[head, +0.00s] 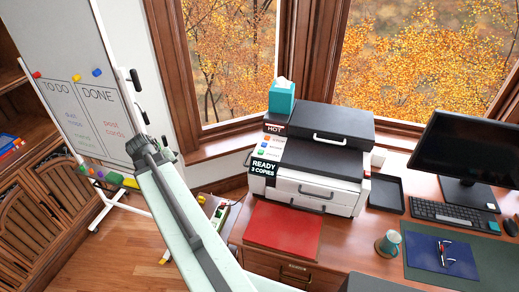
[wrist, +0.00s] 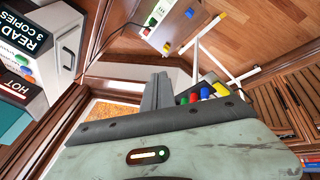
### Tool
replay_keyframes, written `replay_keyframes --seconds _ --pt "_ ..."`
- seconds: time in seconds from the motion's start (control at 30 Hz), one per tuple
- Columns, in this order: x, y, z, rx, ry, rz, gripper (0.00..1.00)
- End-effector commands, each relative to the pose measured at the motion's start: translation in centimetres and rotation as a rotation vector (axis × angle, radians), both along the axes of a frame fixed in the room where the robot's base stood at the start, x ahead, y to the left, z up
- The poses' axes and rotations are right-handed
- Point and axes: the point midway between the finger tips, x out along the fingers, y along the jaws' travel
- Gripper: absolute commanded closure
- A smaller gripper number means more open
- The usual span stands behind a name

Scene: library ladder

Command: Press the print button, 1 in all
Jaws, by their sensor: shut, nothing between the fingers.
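The printer (head: 318,190) stands on the wooden desk, white with a dark lid. Its left-hand panel carries a screen (head: 263,167) reading "READY 3 COPIES", a column of small coloured buttons (head: 264,145) and a "HOT" label (head: 274,129). The button labels are too small to read surely.
A whiteboard (head: 80,60) on a white stand is at the left. A teal tissue box (head: 282,98) sits at the printer's back. A red folder (head: 284,225), mug (head: 389,244), black tray (head: 386,194), keyboard (head: 440,214) and monitor (head: 463,150) are on the desk.

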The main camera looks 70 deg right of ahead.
Motion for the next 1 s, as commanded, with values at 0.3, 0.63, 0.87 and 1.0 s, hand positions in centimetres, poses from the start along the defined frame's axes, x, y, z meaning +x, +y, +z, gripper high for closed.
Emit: replay_keyframes --seconds 0.3,0.63,0.87,1.0 --pt "-13.6 -17.5 5.4 -0.217 -0.012 -0.277 1.00" --pt "-25.1 -25.8 8.8 -0.358 0.015 -0.431 1.00" --pt "-26.0 -26.3 9.0 -0.369 0.018 -0.441 1.00" --pt "-25.9 -26.3 9.0 -0.368 0.018 -0.440 1.00"
